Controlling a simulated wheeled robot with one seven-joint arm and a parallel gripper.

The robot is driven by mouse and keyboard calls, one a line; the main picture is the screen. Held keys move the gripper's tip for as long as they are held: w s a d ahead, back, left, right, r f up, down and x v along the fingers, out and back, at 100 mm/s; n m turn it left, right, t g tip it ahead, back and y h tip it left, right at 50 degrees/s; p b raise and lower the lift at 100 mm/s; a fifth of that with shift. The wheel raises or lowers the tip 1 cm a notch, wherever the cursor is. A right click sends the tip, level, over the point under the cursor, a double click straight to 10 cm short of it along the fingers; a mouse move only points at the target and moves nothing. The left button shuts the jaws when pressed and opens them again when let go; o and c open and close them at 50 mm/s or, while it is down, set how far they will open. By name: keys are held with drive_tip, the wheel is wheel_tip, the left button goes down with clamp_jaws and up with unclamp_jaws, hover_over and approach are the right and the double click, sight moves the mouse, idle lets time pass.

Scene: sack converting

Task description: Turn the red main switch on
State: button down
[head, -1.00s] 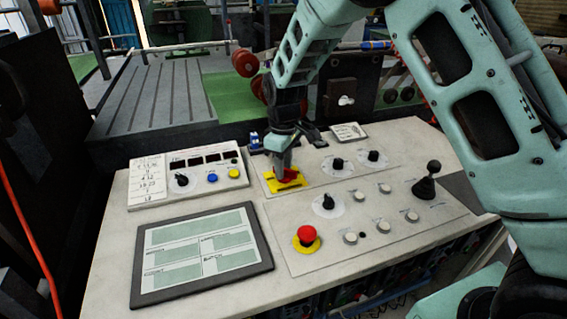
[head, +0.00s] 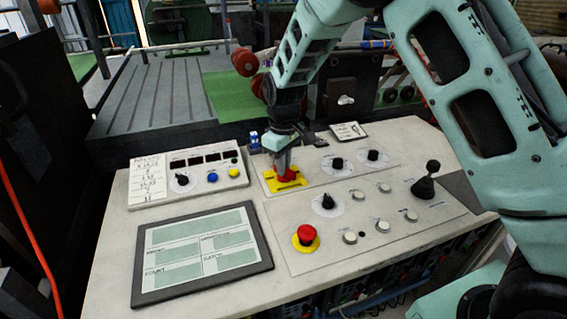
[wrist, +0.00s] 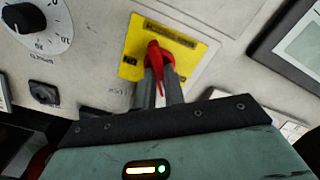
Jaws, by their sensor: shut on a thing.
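The red main switch (head: 287,174) sits on a yellow plate (head: 271,184) near the back of the console's sloping panel. In the wrist view the red switch handle (wrist: 154,52) stands in front of the yellow plate (wrist: 188,45). My gripper (head: 285,168) reaches down to it from above. In the wrist view the two fingers of my gripper (wrist: 162,72) are closed around the red handle, which shows between and above them. Lettering on the plate is partly hidden and too blurred to read.
A red emergency button (head: 306,235) stands on the panel in front. Black knobs (head: 328,202), several pale buttons and a joystick (head: 427,182) are to the right. A touchscreen (head: 200,252) and a display box (head: 205,168) are to the left.

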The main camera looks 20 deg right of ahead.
drive_tip(key=m+p, duration=0.1)
drive_tip(key=m, duration=0.3)
drive_tip(key=shift+w+r, duration=0.1)
drive_tip(key=m, duration=0.4)
drive_tip(key=shift+d+p, duration=0.1)
drive_tip(key=shift+p, duration=0.3)
drive_tip(key=m+p, duration=0.1)
drive_tip(key=m, duration=0.3)
drive_tip(key=shift+d+m, duration=0.1)
drive_tip(key=shift+m, duration=0.2)
drive_tip(key=shift+m+p, duration=0.55)
drive_tip(key=shift+m, duration=1.05)
drive_tip(key=c, duration=1.5)
unclamp_jaws()
wheel_tip(320, 180, up, 17)
drive_tip(key=b, duration=0.3)
drive_tip(key=shift+r, duration=0.15)
